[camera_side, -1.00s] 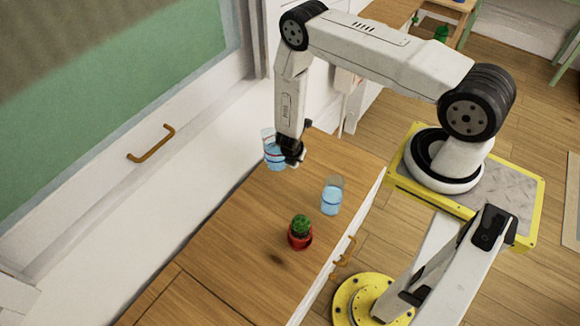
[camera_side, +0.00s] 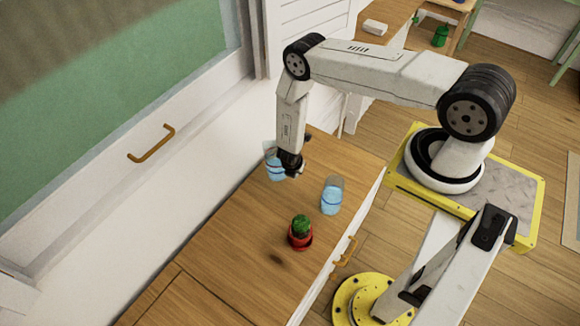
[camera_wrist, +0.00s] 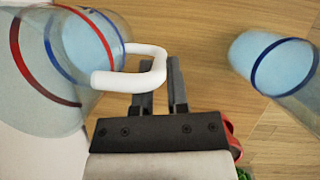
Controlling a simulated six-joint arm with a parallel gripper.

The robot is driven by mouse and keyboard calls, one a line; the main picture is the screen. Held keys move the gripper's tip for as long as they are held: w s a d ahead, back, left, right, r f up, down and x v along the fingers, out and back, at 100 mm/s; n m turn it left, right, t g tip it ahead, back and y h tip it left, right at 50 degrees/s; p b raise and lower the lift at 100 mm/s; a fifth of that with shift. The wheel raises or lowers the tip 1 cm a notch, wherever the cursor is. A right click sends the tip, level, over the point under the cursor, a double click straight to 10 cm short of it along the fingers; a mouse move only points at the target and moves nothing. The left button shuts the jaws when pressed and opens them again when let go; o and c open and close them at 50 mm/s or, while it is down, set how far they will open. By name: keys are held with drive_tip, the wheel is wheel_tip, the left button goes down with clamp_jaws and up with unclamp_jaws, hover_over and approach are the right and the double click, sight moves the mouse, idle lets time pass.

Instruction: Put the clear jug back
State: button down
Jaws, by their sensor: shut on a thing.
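The clear jug (camera_side: 272,166) holds pale blue liquid and has a white handle. In the wrist view the jug (camera_wrist: 40,90) fills the left side, with a red band, a blue band and the handle (camera_wrist: 125,80) pointing right. My gripper (camera_wrist: 160,78) is shut on the handle; in the side view my gripper (camera_side: 290,168) hides part of the jug. The jug is at the wall side of the wooden counter (camera_side: 220,250), close over it or on it; I cannot tell whether its base touches.
A clear cup (camera_side: 332,196) with blue liquid and a blue band stands right of the jug, apart from it; it also shows in the wrist view (camera_wrist: 272,65). A cactus in a red pot (camera_side: 300,238) stands nearer the front. The counter's left part is clear.

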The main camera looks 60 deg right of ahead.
drive_tip(key=shift+f, duration=1.45)
drive_tip(key=c, duration=0.6)
unclamp_jaws()
drive_tip(key=shift+v, duration=6.1)
